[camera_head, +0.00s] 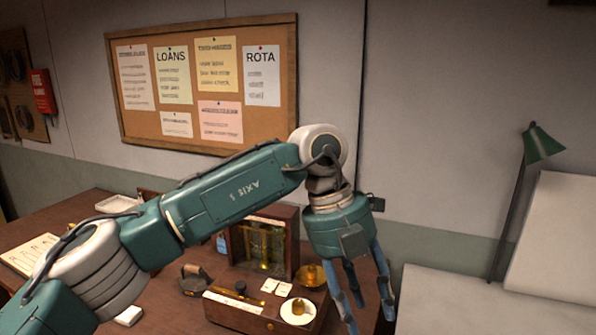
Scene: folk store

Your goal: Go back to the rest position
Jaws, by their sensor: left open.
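My left gripper (369,312) hangs with its fingers pointing down, near the right end of the brown wooden table (60,208). Its blue-grey fingers are apart and I see nothing between them. My green left arm comes in from the lower left, crosses above the table and hides part of it. My right gripper is not in view.
A wooden case with a glass front (262,245) stands left of my gripper. A wooden box with a white dish (298,311) and a brass pan (311,275) are close by. A green lamp (541,146) stands at right. A corkboard (270,122) hangs on the wall.

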